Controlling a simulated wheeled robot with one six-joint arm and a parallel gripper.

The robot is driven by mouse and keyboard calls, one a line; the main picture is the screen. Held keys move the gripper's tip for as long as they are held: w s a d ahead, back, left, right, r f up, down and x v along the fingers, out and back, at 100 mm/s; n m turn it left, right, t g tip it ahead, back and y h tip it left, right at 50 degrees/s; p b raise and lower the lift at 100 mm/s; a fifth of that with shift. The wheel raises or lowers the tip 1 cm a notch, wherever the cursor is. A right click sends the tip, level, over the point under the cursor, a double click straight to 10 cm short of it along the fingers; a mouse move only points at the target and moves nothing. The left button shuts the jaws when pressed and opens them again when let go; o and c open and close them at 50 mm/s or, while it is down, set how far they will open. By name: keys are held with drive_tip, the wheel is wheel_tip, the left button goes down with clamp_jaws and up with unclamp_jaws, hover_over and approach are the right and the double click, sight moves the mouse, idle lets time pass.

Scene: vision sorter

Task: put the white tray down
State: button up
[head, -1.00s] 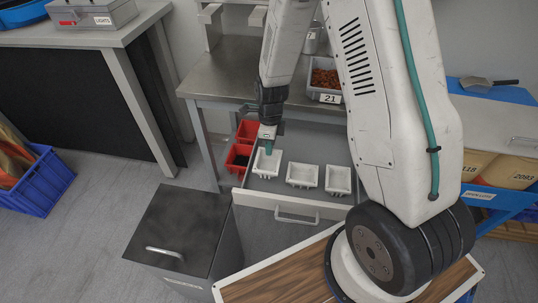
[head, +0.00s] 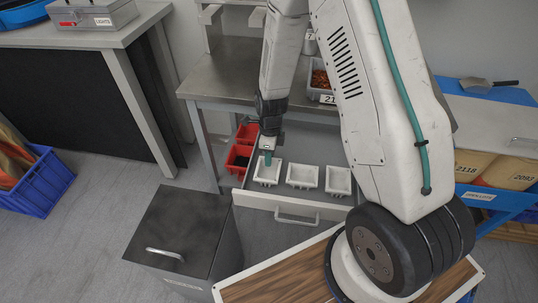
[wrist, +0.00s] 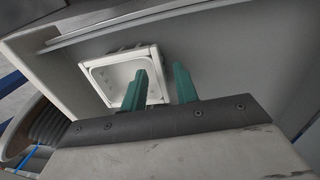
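The white tray (head: 266,180) stands at the left end of the row in the pulled-out drawer (head: 313,209), level with the other trays there. It also shows in the wrist view (wrist: 101,86), where its inside looks empty. My gripper (head: 268,158) is low over its back edge. In the wrist view, my gripper's green fingers (wrist: 160,80) are apart. One finger is over the tray's inside and the other is outside it, with the rim between them and room visible beside it. The lower contact of tray and drawer floor is hidden.
Two more white trays, a middle one (head: 302,177) and a right one (head: 338,181), stand in the drawer. Red bins (head: 239,158) are left of the drawer. A dark cabinet (head: 185,228) stands in front on the left. The workbench (head: 225,82) is behind.

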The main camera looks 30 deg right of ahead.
wheel_tip(320, 180, up, 21)
drive_tip(key=s+n, duration=0.2)
drive_tip(key=n, duration=0.3)
drive_tip(key=s+r+n+t, duration=0.1)
drive_tip(key=s+r+n, duration=0.7)
drive_tip(key=s+n, duration=0.2)
drive_tip(key=s+r+n+t, duration=0.1)
drive_tip(key=s+r+n, duration=0.7)
drive_tip(key=s, duration=0.6)
drive_tip(key=shift+r+n+h, duration=0.3)
drive_tip(key=shift+r+n, duration=0.1)
drive_tip(key=shift+n, duration=0.7)
drive_tip(key=shift+w+d, duration=0.1)
drive_tip(key=shift+d, duration=0.05)
